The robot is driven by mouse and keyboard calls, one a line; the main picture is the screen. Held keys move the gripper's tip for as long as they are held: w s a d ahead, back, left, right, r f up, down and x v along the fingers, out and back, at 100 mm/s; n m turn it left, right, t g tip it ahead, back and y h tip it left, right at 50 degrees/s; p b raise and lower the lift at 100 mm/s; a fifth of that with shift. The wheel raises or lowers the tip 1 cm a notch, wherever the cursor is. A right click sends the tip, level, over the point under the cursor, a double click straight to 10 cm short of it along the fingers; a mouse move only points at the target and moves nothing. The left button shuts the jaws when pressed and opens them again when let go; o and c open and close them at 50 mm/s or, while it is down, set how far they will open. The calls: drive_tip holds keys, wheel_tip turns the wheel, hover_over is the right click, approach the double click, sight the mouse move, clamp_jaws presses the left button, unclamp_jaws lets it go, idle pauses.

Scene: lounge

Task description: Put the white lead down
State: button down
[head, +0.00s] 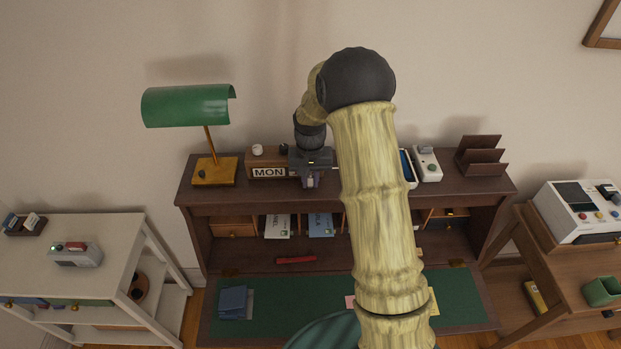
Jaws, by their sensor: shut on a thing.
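A white device (426,165) and a letter rack (481,156) stand right. My arm hides the shelf's middle. A white side table (110,257) is left, a wooden one (548,262) right.

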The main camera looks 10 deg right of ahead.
drive_tip(key=c, duration=1.3)
unclamp_jaws()
drive_tip(key=shift+w+f, duration=0.15)
drive_tip(key=shift+f, duration=0.05)
drive_tip(key=shift+c, duration=0.2)
drive_tip(key=shift+r, duration=0.1)
drive_tip(key=shift+r, duration=0.1)
wheel_tip(320, 180, up, 12)
drive_tip(key=b, duration=0.2)
drive_tip(key=shift+b, duration=0.4)
drive_tip(key=s+f+n+t, duration=0.1)
drive_tip(key=s+f, duration=0.1)
drive_tip(key=s, duration=0.9)
drive_tip(key=s+f+n+t, duration=0.1)
drive_tip(key=s+f, duration=0.1)
drive_tip(key=s, duration=1)
drive_tip(key=shift+f+t, duration=0.3)
drive_tip(key=shift+f, duration=0.1)
drive_tip(key=shift+o, duration=0.5)
